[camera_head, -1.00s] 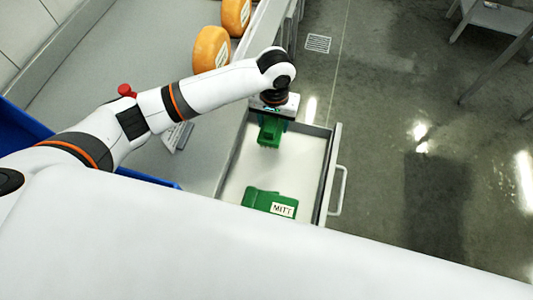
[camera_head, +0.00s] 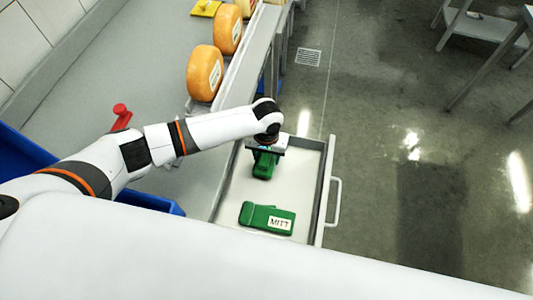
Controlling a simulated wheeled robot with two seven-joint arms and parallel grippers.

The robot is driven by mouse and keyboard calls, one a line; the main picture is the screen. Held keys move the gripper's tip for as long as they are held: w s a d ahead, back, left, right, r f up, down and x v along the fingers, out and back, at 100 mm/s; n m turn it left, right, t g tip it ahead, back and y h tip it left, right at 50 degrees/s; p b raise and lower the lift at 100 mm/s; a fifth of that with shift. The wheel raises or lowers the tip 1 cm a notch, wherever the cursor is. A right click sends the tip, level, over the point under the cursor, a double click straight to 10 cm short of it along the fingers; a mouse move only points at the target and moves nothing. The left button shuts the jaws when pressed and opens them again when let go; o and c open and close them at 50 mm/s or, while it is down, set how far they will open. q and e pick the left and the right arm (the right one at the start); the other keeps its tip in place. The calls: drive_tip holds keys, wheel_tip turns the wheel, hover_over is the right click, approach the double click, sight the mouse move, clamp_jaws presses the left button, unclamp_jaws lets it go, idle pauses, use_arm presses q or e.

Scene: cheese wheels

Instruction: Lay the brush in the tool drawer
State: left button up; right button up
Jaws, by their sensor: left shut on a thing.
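The tool drawer (camera_head: 322,190) is pulled open at the bench's right side, with a pale floor and a handle on its right. My left gripper (camera_head: 266,153) is over the far part of the drawer, shut on a green thing, apparently the brush (camera_head: 263,167). The gripper hides the upper part of the brush. I cannot tell whether the brush touches the drawer floor. A green mitt (camera_head: 257,216) with a "MITT" label lies in the near part of the drawer, apart from the brush. My right gripper is not in view.
Orange cheese wheels (camera_head: 205,72) stand along the bench (camera_head: 130,70). A red-handled thing (camera_head: 121,115) and a blue bin (camera_head: 22,150) are at the left. Drawer floor is bare between the brush and the mitt. The floor right of the drawer is clear.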

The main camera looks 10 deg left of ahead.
use_arm(q)
drive_tip(key=shift+f, duration=0.15)
drive_tip(key=o, duration=0.9)
drive_tip(key=shift+o, duration=0.2)
wheel_tip(320, 180, up, 12)
drive_tip(key=shift+r+b, duration=0.2)
drive_tip(key=shift+b, duration=0.3)
